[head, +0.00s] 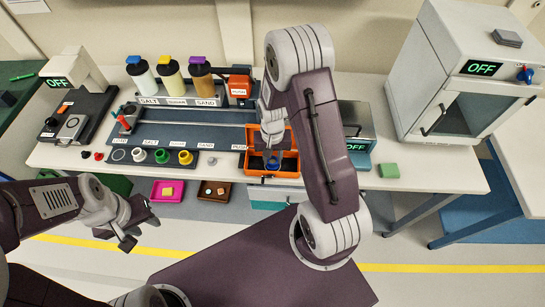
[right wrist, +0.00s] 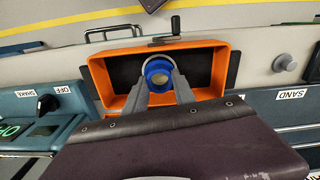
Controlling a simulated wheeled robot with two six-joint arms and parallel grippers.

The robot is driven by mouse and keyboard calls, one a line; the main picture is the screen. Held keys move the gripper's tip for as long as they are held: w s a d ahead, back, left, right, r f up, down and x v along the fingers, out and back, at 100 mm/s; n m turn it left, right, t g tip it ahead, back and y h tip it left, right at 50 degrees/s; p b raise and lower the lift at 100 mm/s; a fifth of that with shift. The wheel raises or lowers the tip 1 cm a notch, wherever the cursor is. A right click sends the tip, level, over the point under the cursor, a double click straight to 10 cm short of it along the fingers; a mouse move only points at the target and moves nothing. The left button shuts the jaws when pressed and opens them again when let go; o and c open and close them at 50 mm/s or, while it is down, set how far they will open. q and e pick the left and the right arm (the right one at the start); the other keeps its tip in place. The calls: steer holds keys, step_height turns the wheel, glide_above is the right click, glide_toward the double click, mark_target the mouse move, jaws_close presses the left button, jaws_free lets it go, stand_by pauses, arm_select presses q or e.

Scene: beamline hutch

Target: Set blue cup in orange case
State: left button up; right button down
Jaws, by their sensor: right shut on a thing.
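The orange case (head: 287,165) sits open near the front edge of the bench in the head view, with a dark inside. In the right wrist view its orange rim (right wrist: 104,92) surrounds the fingers. The blue cup (head: 272,165) shows at the case, and in the right wrist view its round blue mouth (right wrist: 158,65) is between the fingers. My right gripper (right wrist: 158,75) is shut on the blue cup, over or inside the case; I cannot tell whether the cup touches its floor. My left gripper (head: 135,232) is empty in front of the bench, its jaw opening unclear.
White, yellow and green cups (head: 162,156) stand left of the case. Bottles of salt, sugar and sand (head: 171,82) stand behind. A green block (head: 388,171) lies right of the case. A pink tray (head: 167,191) and a brown tray (head: 214,192) sit below the bench front.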

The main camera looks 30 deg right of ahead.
steer(key=shift+f+b, duration=0.3)
steer(key=shift+f, duration=0.2)
steer(key=c, duration=0.9)
jaws_free()
steer(key=shift+c, duration=0.2)
step_height(320, 180, up, 9)
